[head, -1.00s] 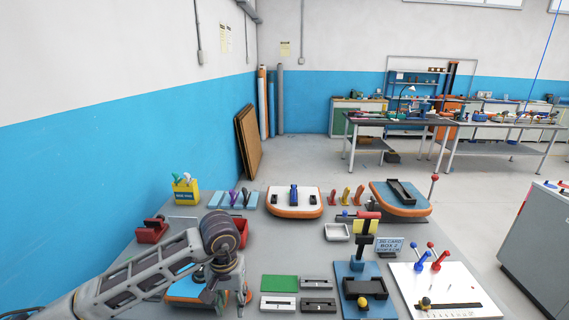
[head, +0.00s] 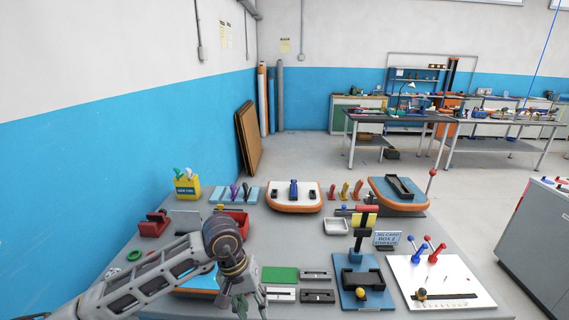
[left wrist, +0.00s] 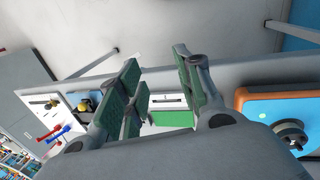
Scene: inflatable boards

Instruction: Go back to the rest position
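My left gripper (head: 250,305) hangs above the front edge of the grey workbench (head: 255,248), pointing downward. In the left wrist view its green-padded fingers (left wrist: 158,92) are spread apart with nothing between them. The blue board with an orange rim (head: 198,283) lies partly hidden behind my left arm; it also shows at the right in the left wrist view (left wrist: 282,112), with a dark round fitting on it. The gripper is just right of this board in the head view. My right gripper is not in view.
A green plate (head: 280,274) and slotted blocks (head: 318,296) lie right of the gripper. Further right stand a blue stand with a post (head: 357,270) and a white pegged board (head: 440,282). A red bin (head: 236,219) and orange-rimmed boards (head: 294,207) stand farther back.

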